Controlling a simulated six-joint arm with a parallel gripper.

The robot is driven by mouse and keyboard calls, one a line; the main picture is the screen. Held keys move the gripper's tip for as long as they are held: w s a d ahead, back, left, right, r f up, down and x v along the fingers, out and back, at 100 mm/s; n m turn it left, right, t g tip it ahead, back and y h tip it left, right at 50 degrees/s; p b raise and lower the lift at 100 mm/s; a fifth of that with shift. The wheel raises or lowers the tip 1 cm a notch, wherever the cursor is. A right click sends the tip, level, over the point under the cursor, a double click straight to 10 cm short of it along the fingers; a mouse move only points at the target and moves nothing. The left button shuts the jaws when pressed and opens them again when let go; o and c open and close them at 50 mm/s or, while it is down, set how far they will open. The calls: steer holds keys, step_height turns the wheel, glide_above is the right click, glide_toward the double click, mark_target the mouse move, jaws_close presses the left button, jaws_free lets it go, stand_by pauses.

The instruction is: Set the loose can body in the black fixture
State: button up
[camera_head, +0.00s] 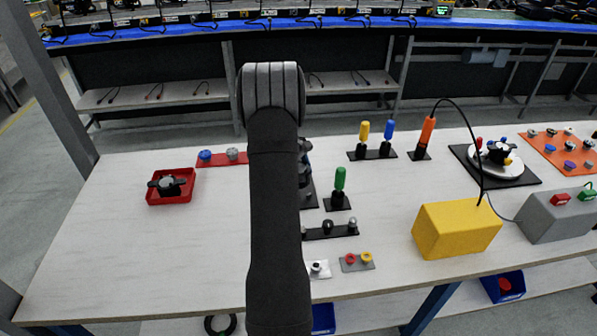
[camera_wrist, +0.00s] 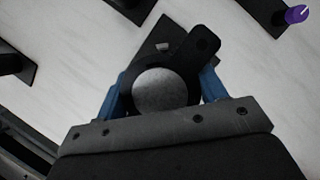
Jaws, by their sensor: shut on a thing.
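In the wrist view, my gripper (camera_wrist: 160,92) has its blue fingers shut on a dark round body, which I take to be the loose can body (camera_wrist: 205,42). It shows a grey round face and a black lug pointing up and right. A black plate, likely the black fixture (camera_wrist: 147,45), shows just beyond it; I cannot tell whether they touch. In the head view my arm hides most of this spot. Part of a black plate (camera_head: 312,197) shows right of the arm, below dark parts of the gripper.
A red tray (camera_head: 152,195) at left holds a dark lugged piece (camera_head: 170,186). Black stands with coloured handles, a black rack (camera_head: 330,231), a yellow box (camera_head: 456,228) and a grey button box (camera_head: 560,217) stand at right. The table's front left is clear.

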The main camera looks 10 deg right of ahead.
steer(key=shift+f, duration=2.5)
steer(key=shift+f, duration=0.15)
steer(key=o, duration=1)
steer(key=shift+c, duration=0.2)
steer(key=o, duration=0.5)
steer(key=shift+c, duration=0.2)
steer(key=v, duration=1.7)
steer(key=shift+r, duration=0.2)
